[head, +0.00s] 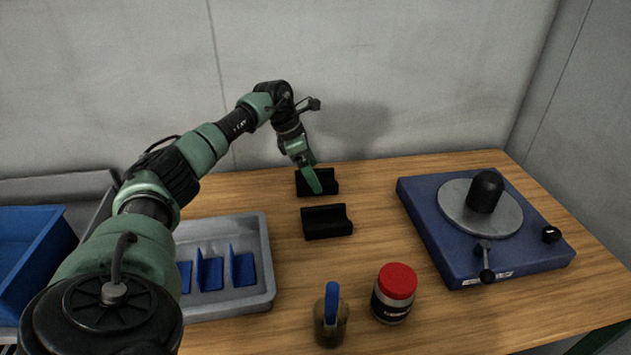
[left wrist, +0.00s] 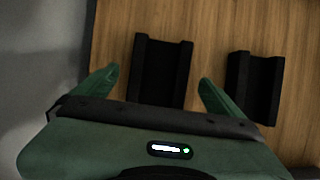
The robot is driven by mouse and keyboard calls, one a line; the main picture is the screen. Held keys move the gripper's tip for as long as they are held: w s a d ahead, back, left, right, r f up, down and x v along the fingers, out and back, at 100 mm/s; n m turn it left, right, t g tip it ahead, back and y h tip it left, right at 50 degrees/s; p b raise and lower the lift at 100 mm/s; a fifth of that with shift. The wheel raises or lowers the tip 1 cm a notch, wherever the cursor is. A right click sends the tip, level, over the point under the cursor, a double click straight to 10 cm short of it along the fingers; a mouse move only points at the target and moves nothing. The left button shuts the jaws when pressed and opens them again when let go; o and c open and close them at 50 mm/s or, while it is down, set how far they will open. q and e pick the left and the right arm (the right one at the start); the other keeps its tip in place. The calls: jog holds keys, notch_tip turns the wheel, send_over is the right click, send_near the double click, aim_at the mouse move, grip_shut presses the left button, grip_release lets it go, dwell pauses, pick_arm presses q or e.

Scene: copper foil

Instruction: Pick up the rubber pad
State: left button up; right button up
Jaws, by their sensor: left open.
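Two black grooved blocks lie on the wooden table, and either could be the rubber pad. The back block (head: 329,187) is near the wall; the front block (head: 327,222) is a little nearer to me. My left gripper (head: 313,180) points down at the back block and partly covers it. In the left wrist view the open green fingers (left wrist: 157,77) are on either side of the back block (left wrist: 147,80), with nothing clamped. The front block (left wrist: 254,88) lies outside the right finger. Whether the fingers touch the back block cannot be told. My right gripper is not in view.
A grey tray (head: 266,262) with blue dividers (head: 243,269) stands left of the blocks. A blue turntable base (head: 447,267) stands right. A red-lidded jar (head: 396,281) and a blue-handled brush or bottle (head: 331,318) stand in front. A blue bin (head: 32,211) is far left.

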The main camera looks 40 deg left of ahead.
pick_arm(q)
jog(key=shift+x, duration=0.75)
jog(key=shift+w+f, duration=0.15)
jog(key=shift+f, duration=0.25)
jog(key=shift+d+f, duration=0.1)
jog(key=shift+f, duration=0.1)
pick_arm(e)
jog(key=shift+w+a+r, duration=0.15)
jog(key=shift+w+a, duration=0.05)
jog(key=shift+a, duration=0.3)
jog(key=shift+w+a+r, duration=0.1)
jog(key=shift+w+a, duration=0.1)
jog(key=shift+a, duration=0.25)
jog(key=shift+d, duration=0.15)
pick_arm(q)
jog(key=shift+c, duration=0.6)
jog(key=c, duration=1.5)
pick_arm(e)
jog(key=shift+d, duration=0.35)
